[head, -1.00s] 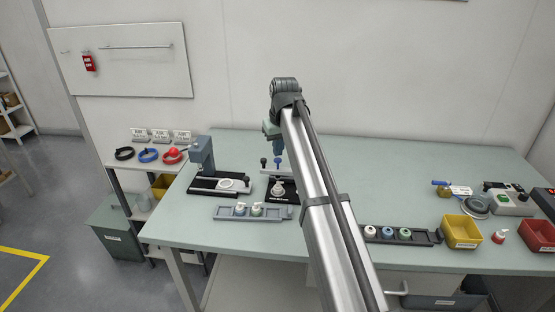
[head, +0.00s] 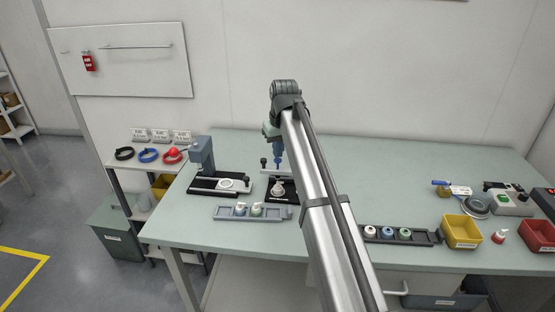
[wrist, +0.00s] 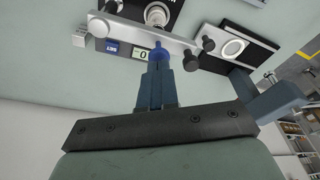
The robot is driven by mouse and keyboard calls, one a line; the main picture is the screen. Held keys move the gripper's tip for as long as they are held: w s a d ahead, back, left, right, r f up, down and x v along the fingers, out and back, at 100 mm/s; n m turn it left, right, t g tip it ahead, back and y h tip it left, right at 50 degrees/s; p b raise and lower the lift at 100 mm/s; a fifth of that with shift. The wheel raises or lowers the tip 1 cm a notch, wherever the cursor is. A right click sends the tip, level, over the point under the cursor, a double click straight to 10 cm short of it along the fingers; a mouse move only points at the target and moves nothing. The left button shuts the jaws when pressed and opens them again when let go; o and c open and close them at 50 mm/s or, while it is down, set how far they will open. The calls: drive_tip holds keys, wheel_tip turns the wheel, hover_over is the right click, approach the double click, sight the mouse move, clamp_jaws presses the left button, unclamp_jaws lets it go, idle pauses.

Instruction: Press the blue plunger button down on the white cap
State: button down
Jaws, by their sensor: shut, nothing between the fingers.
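The blue plunger button (wrist: 160,52) shows in the wrist view just past my fingertips, over the silver bar of a fixture. My gripper (wrist: 158,66) is shut and empty, its tips close to or on the button; I cannot tell whether they touch. In the head view my gripper (head: 275,147) is above the fixture, fingers pointing down, with the blue button (head: 278,164) directly under it. The white cap (head: 277,187) sits below the button on the black base, partly seen in the wrist view (wrist: 157,14).
A second fixture with a grey column (head: 202,156) and white disc stands to the left. A grey tray (head: 231,212) with small bottles lies in front. Another bottle tray (head: 412,240) and a yellow bin (head: 462,232) are to the right. A small display (wrist: 140,53) is on the fixture.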

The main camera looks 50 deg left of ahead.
drive_tip(key=shift+f, duration=1.55)
drive_tip(key=shift+r, duration=0.15)
idle(0.9)
drive_tip(key=shift+r, duration=1.4)
drive_tip(key=shift+r, duration=0.15)
